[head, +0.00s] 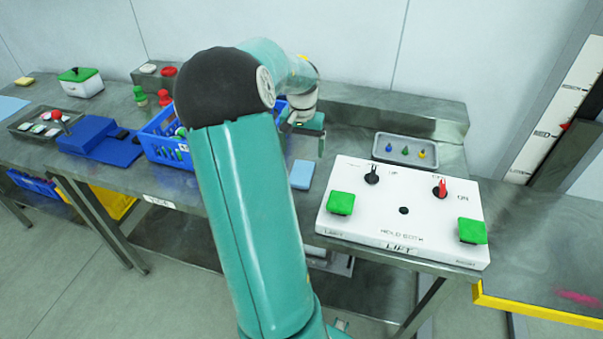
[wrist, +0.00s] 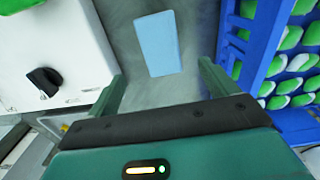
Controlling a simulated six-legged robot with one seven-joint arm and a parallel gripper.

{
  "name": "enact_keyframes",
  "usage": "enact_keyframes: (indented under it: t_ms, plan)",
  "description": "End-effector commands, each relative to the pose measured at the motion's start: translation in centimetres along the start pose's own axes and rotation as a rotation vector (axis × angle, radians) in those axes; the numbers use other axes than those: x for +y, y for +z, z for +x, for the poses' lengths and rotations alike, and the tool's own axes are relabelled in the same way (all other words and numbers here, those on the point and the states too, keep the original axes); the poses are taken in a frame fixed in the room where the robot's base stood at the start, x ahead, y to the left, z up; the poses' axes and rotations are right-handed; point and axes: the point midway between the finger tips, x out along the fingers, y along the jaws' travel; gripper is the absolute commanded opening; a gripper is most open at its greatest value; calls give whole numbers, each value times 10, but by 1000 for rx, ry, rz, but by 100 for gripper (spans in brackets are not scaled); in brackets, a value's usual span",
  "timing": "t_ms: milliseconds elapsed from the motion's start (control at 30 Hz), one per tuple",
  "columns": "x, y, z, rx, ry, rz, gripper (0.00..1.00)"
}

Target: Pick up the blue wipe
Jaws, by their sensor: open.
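The blue wipe (head: 302,175) is a flat light-blue rectangle lying on the steel bench, between the blue crate and the white control box. In the wrist view the wipe (wrist: 158,43) lies beyond my fingertips, roughly centred between them and apart from both. My gripper (wrist: 160,82) is open and empty, with one green finger on each side.
The white control box (head: 403,210) with green buttons and knobs stands right of the wipe. The blue crate (head: 165,150), holding green and white items, stands to the left. A grey tray (head: 380,153) with small coloured pieces sits behind the control box. Bare steel surrounds the wipe.

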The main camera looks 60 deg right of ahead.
Motion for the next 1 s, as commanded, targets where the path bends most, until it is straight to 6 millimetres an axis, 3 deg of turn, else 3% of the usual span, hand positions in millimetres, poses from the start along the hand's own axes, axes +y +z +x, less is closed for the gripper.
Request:
enact_keyframes:
  t_ms: [100, 367, 633, 900, 933, 1000]
  plan:
    - [0, 0, 21, -2, 2, -1, 85]
    - [-1, -2, 40, 0, 1, -1, 85]
    - [-2, -1, 79, -1, 2, 0, 85]
    - [-2, -2, 86, 1, 0, 0, 85]
    - [-2, -2, 86, 1, 0, -1, 84]
    - [-2, -2, 86, 1, 0, -1, 70]
